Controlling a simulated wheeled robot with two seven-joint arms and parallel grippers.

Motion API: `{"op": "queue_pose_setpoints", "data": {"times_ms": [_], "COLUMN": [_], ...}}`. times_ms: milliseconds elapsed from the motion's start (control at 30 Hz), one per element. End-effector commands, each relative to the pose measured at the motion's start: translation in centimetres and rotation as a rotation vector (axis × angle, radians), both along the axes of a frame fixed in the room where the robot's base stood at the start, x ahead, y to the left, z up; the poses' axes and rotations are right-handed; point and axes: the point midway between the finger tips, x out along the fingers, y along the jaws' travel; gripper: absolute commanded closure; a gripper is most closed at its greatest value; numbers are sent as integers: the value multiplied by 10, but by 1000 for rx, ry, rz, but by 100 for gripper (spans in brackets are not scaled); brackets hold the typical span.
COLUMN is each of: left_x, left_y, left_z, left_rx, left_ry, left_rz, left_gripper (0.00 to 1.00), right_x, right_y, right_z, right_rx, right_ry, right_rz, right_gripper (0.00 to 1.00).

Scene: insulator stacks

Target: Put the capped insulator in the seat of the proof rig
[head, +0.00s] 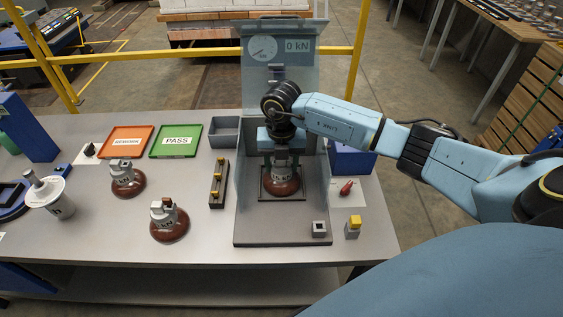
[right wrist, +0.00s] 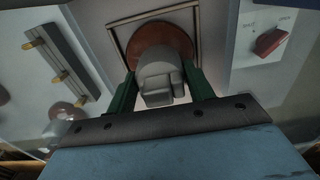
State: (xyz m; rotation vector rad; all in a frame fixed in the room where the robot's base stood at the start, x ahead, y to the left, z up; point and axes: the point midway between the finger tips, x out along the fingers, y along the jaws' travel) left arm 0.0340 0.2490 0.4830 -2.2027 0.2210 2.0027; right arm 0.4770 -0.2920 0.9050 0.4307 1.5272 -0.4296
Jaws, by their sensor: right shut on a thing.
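The capped insulator, a brown disc with a grey metal cap, is in the proof rig (head: 317,190); its disc (head: 283,187) shows below my right gripper (head: 282,160). In the right wrist view my right gripper (right wrist: 162,82) has its green fingers shut on either side of the grey cap (right wrist: 158,78). The brown disc lies within the square frame of the seat (right wrist: 118,40), which also shows in the head view (head: 264,197). I cannot tell whether the disc rests on the seat or hangs just above it. My left gripper is not in view.
Two more brown insulators stand on the table (head: 100,238), one at the left (head: 128,182) and one nearer (head: 169,225). An orange REWORK tray (head: 127,141) and a green PASS tray (head: 175,141) lie behind. A red switch (head: 347,188) is right of the rig.

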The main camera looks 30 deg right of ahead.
Motion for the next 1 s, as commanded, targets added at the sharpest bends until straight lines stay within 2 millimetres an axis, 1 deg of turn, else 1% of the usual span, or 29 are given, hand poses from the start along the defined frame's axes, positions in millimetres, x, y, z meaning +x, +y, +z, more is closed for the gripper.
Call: {"op": "queue_pose_setpoints", "data": {"times_ms": [33, 200, 467, 567, 667, 1000], "left_x": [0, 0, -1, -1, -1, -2], "left_y": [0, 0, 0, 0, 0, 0], "left_z": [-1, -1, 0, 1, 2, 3], "left_rx": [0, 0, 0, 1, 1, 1], "left_ry": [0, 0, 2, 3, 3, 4], "left_rz": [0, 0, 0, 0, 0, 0], "left_gripper": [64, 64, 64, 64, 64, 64], "right_x": [0, 0, 0, 0, 1, 1], "right_y": [0, 0, 0, 0, -1, 0], "right_z": [-2, -1, 0, 5, 19, 91], "right_rx": [-1, -1, -1, -1, -1, 0], "right_ry": [1, 1, 1, -1, -3, -4], "right_rz": [-1, -1, -1, 0, -1, 0], "right_gripper": [46, 26, 26, 26, 26, 26]}}
